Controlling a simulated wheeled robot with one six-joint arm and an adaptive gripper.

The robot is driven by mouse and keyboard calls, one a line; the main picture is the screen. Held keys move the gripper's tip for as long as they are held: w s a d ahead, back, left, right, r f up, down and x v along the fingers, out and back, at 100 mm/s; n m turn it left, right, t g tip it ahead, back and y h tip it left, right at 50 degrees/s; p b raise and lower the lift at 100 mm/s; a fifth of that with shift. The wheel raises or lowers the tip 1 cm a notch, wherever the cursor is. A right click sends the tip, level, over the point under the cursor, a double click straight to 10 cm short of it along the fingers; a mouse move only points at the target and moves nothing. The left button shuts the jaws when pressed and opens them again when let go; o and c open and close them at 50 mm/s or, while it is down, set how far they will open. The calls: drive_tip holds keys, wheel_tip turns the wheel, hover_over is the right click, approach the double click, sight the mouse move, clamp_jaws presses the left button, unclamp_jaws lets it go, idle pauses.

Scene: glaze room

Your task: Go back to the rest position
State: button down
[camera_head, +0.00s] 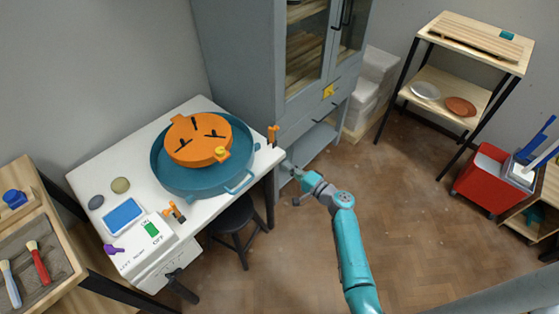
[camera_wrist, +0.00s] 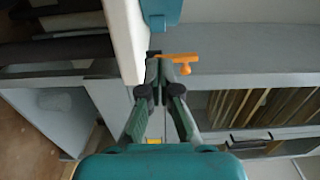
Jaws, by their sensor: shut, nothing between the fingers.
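My gripper (camera_head: 287,167) is at the end of my teal arm, in front of the grey cabinet's lower part and to the right of the white table (camera_head: 88,178). In the wrist view my gripper (camera_wrist: 165,62) has its fingertips together, with nothing between them. An orange handle-like part (camera_wrist: 178,57) shows just past the fingertips; whether they touch cannot be told. An orange part (camera_head: 272,134) also stands at the table's right corner in the head view.
A blue basin (camera_head: 190,188) with an orange disc (camera_head: 198,150) sits on the table. A black stool (camera_head: 232,220) is below. The grey cabinet (camera_head: 240,60) stands behind; a shelf rack (camera_head: 470,45) and red bin (camera_head: 482,178) are at right. The floor between is clear.

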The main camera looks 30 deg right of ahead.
drive_tip(key=shift+v, duration=0.85)
drive_tip(key=s+a+f+n+g+h, duration=0.1)
drive_tip(key=s+a+f+g, duration=0.1)
drive_tip(key=s+a+f, duration=0.3)
drive_tip(key=s+a+f+n+g+h, duration=0.1)
drive_tip(key=s+a+f, duration=0.3)
drive_tip(key=s, duration=0.4)
drive_tip(key=s+a+n+g+h, duration=0.2)
drive_tip(key=s+a+n+h, duration=0.15)
drive_tip(key=s, duration=1.15)
drive_tip(key=s+a+r+n+t, duration=0.1)
drive_tip(key=s+r+n, duration=0.3)
drive_tip(key=s+r, duration=0.5)
drive_tip(key=s+a+r+n+t, duration=0.1)
drive_tip(key=s+r+n, duration=0.4)
drive_tip(key=s+r, duration=0.5)
wheel_tip(320, 180, up, 6)
drive_tip(key=shift+a+f+t, duration=0.2)
drive_tip(key=shift+a+t, duration=0.1)
drive_tip(key=shift+a, duration=0.15)
drive_tip(key=shift+f, duration=0.1)
